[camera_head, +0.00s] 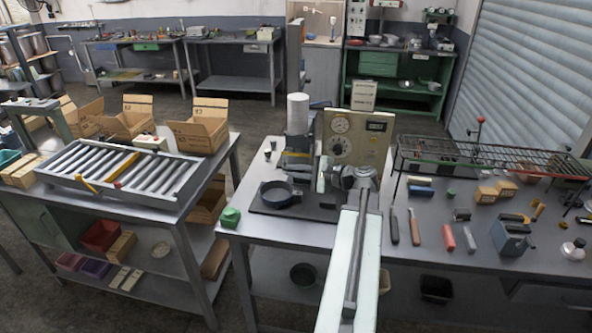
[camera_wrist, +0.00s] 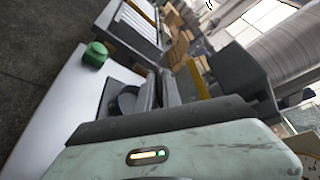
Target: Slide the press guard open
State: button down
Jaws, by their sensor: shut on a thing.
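The press (camera_head: 297,115) stands on the middle bench, with a pale cylinder on top and a dark base plate (camera_head: 262,206). A dark round pan (camera_head: 277,194) sits on that plate, left of my arm. A narrow pale upright piece (camera_head: 322,175), which looks like part of the press guard, stands just left of my gripper (camera_head: 338,178). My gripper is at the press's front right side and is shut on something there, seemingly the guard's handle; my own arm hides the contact. In the wrist view the fingers (camera_wrist: 157,92) are close together, with the pan (camera_wrist: 127,101) beside them.
A control panel (camera_head: 354,138) with dials stands behind my gripper. A green box (camera_head: 230,217) sits at the bench's front left corner. A wire rack (camera_head: 480,160) and several tools crowd the right. A roller conveyor (camera_head: 120,172) is on the left table.

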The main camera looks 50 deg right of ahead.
jog(key=c, duration=1.5)
grip_release()
jog(key=p+v, duration=0.1)
jog(key=v, duration=0.7)
jog(key=shift+w, duration=0.1)
